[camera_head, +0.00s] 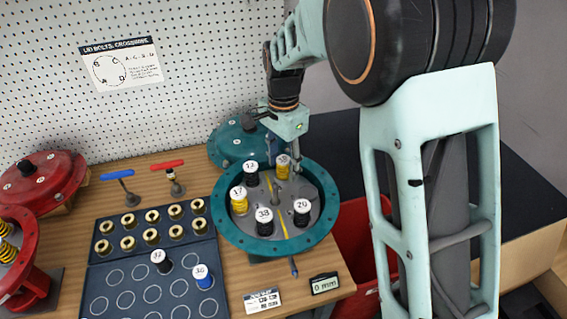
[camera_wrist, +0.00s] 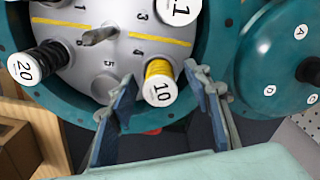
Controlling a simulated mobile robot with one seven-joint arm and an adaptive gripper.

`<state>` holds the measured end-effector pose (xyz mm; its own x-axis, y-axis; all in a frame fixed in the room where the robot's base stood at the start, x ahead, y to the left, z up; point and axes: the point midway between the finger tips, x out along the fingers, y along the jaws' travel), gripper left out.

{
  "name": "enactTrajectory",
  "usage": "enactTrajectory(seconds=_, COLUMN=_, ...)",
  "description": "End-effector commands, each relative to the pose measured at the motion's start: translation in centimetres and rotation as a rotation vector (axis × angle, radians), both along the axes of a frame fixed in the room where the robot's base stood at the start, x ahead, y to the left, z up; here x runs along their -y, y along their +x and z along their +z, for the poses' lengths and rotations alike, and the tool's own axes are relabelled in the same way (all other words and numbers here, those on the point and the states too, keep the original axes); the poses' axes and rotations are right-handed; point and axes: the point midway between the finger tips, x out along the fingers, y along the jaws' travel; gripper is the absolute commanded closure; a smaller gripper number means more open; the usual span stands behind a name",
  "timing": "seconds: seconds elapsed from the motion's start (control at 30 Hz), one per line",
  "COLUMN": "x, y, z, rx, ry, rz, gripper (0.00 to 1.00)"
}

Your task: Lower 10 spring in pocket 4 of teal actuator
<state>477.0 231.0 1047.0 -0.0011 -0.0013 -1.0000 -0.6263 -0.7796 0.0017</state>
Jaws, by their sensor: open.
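The 10 spring is yellow with a white cap marked 10 (camera_wrist: 159,88). It stands beside the 4 label on the grey plate inside the teal actuator (camera_head: 222,222); the yellow spring also shows in the head view (camera_head: 283,168). Its lower end is partly hidden by its cap in the wrist view. My gripper (camera_wrist: 160,82) is open, with one finger on each side of the spring and gaps visible between them. In the head view my gripper (camera_head: 284,150) is over the far right part of the actuator.
A dark tray (camera_head: 130,290) with two springs lies left, and a red bin (camera_head: 358,235) is right.

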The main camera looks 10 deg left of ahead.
Motion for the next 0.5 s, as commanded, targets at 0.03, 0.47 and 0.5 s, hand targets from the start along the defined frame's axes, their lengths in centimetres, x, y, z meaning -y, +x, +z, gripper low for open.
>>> enactTrajectory(seconds=0.03, x=0.0, y=0.1, z=0.3, rx=0.002, ry=0.001, rz=0.0, gripper=0.55)
enactTrajectory(seconds=0.47, x=-0.1, y=0.1, z=8.3, rx=0.005, ry=0.003, rz=0.0, gripper=0.55)
enactTrajectory(seconds=0.5, x=-0.1, y=0.1, z=9.0, rx=0.003, ry=0.002, rz=0.0, gripper=0.55)
